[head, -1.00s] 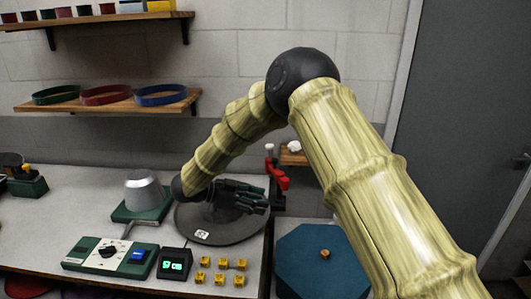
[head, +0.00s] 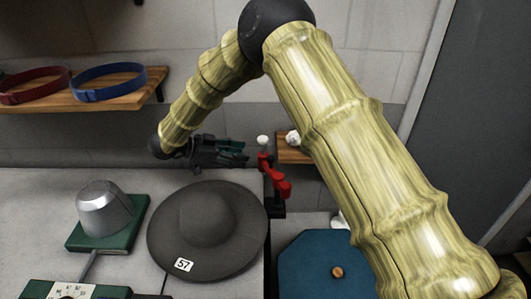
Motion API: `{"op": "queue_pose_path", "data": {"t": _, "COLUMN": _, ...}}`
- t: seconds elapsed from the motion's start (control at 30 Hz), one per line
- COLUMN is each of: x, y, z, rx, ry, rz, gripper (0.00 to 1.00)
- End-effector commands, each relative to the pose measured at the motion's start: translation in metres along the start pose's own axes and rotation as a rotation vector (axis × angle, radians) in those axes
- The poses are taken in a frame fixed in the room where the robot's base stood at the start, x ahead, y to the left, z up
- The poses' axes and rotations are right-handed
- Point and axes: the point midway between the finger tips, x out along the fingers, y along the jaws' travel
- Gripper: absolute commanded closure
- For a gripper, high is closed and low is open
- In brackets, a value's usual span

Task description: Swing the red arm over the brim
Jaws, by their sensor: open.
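The red arm (head: 277,181) stands on a dark post at the back right of the grey bench, with a white knob (head: 263,140) at its upper end. It is beside the hat's right edge, not over the brim. The dark grey hat (head: 205,215) lies on the bench with its brim (head: 165,235) flat and a white "57" tag (head: 183,265) at the front. My gripper (head: 246,152) is open and empty behind the hat, left of the knob. Its fingers point right at the red arm. A small gap seems to remain between fingertips and knob.
A metal block on a green base (head: 105,215) stands left of the hat. A blue octagonal table (head: 315,265) with a small wooden knob is at the front right. A shelf (head: 90,98) with red and blue bands hangs at the back left. A small wooden shelf (head: 292,156) is behind the red arm.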

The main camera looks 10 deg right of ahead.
Motion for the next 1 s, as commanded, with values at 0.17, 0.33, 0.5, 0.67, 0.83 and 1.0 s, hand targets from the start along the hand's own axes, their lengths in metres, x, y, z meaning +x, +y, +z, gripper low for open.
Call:
{"op": "queue_pose_path", "data": {"t": 0.17, "x": 0.021, "y": 0.001, "z": -0.004, "rx": 0.000, "ry": 0.000, "rz": 0.005, "gripper": 0.55}}
{"op": "queue_pose_path", "data": {"t": 0.33, "x": 0.050, "y": 0.001, "z": -0.005, "rx": 0.000, "ry": 0.001, "rz": 0.007, "gripper": 0.55}}
{"op": "queue_pose_path", "data": {"t": 0.5, "x": 0.077, "y": 0.002, "z": -0.005, "rx": 0.001, "ry": 0.001, "rz": 0.007, "gripper": 0.55}}
{"op": "queue_pose_path", "data": {"t": 0.67, "x": 0.096, "y": 0.002, "z": -0.004, "rx": 0.002, "ry": 0.000, "rz": 0.008, "gripper": 0.55}}
{"op": "queue_pose_path", "data": {"t": 0.83, "x": 0.107, "y": 0.002, "z": -0.003, "rx": 0.002, "ry": 0.000, "rz": 0.006, "gripper": 0.55}}
{"op": "queue_pose_path", "data": {"t": 1.0, "x": 0.109, "y": 0.002, "z": -0.002, "rx": 0.002, "ry": 0.000, "rz": 0.005, "gripper": 0.55}}
